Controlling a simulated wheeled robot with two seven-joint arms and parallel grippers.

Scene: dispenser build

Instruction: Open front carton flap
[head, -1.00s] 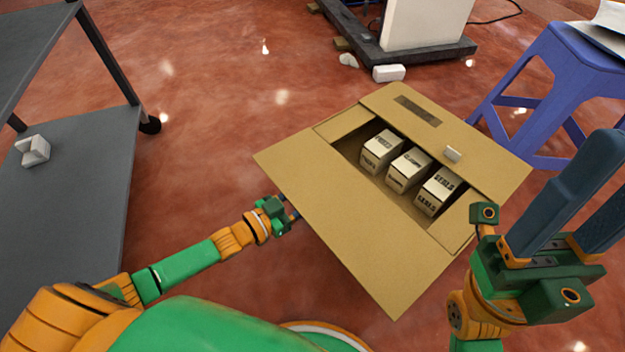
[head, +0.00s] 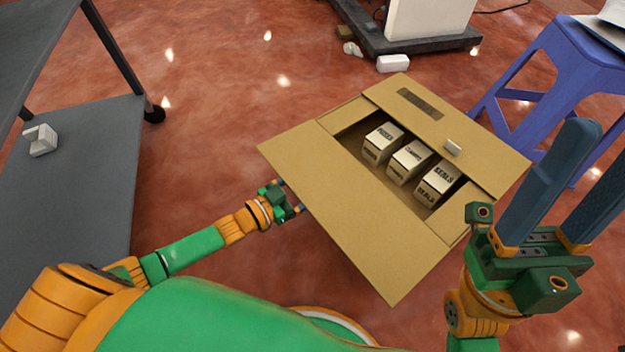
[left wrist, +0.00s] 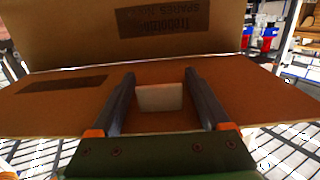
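The tan carton (head: 440,105) stands in the middle of the head view, its top open. Its wide front flap (head: 340,205) is folded out towards me and slopes over the near side. My left gripper (head: 291,196) is at the flap's left edge, its fingers partly hidden behind it. In the left wrist view the fingers (left wrist: 160,75) stand on either side of a white tab (left wrist: 160,97) on a brown flap, with narrow gaps, so the gripper looks open. My right gripper (head: 600,150) is raised at the right, open and empty, apart from the carton.
Three white boxes (head: 410,160) sit inside the carton. The far flap carries a white tab (head: 453,147). A grey shelf cart (head: 85,190) stands at left, a blue stool (head: 575,60) at right, and a dark platform (head: 435,45) behind. Red floor is clear between cart and carton.

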